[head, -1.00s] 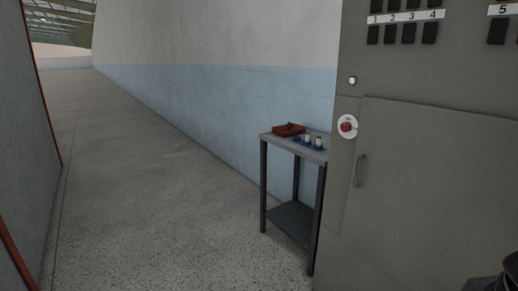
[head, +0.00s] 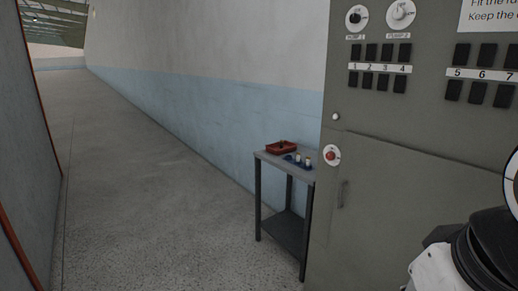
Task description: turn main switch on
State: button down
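A red rotary knob on a pale round plate (head: 331,155) is on the left part of the grey-green cabinet front (head: 420,160). It looks like the main switch, but its label is too small to read and I cannot tell its position. A small whitish lamp (head: 336,117) is just above it. Black and white parts of my arm show at the lower right, apart from the knob in the picture. My gripper's fingertips are not in view.
Above are a black knob (head: 357,18), a pale knob (head: 401,14) and numbered black switches. The cabinet door has a handle (head: 343,194). A small table (head: 264,156) holding a red tray (head: 282,147) and small cups stands left. Open floor (head: 150,200) lies further left.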

aim_at(330, 156)
jog(key=i+j+u, duration=0.3)
jog(key=i+j, duration=0.15)
jog(key=i, duration=0.25)
jog(key=i+j+u, duration=0.15)
jog(key=i, duration=0.25)
